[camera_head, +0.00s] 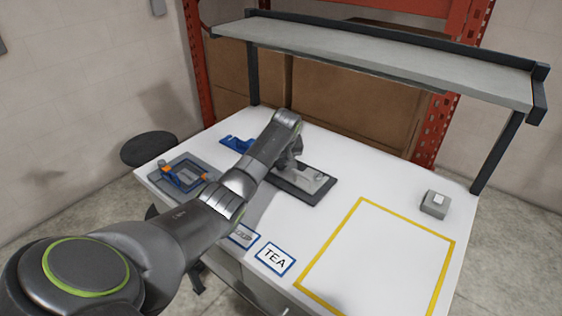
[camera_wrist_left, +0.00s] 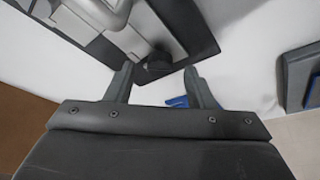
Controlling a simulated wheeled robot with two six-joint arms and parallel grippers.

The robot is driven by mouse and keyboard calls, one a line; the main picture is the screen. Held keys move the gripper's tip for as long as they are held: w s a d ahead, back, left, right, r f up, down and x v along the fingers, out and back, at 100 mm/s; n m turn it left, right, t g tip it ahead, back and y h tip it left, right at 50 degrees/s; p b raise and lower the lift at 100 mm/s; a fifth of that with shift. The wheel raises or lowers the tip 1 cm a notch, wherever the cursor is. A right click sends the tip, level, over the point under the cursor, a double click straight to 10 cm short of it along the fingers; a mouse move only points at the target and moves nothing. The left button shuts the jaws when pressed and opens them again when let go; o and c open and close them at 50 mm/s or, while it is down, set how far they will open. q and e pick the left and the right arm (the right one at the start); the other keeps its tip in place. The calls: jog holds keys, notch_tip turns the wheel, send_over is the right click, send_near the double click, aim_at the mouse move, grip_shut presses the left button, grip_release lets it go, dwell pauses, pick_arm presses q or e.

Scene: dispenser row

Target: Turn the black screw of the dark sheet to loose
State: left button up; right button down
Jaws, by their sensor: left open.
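The dark sheet (camera_head: 322,198) lies flat on the white table with grey metal parts on it, partly hidden by my left arm. In the left wrist view the dark sheet (camera_wrist_left: 196,28) runs across the top. A round black screw (camera_wrist_left: 157,66) sits near its edge, between my fingertips in that picture; I cannot tell whether a finger touches it. In the head view the screw is hidden. My left gripper (camera_head: 292,164) is over the far-left part of the sheet. The wrist view shows my left gripper (camera_wrist_left: 161,72) open, fingers apart. My right gripper is not in view.
A grey tray (camera_head: 205,168) with blue and orange parts and a blue object (camera_head: 236,144) lie left. A TEA card (camera_head: 274,258), a yellow-outlined area (camera_head: 448,262) and a small grey box (camera_head: 434,204) are nearer or right. A shelf (camera_head: 390,62) spans the back.

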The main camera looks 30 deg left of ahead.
pick_arm(q)
jog(key=shift+w+a+f, duration=0.15)
jog(key=shift+f, duration=0.45)
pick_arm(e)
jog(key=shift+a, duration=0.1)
pick_arm(q)
jog(key=c, duration=1)
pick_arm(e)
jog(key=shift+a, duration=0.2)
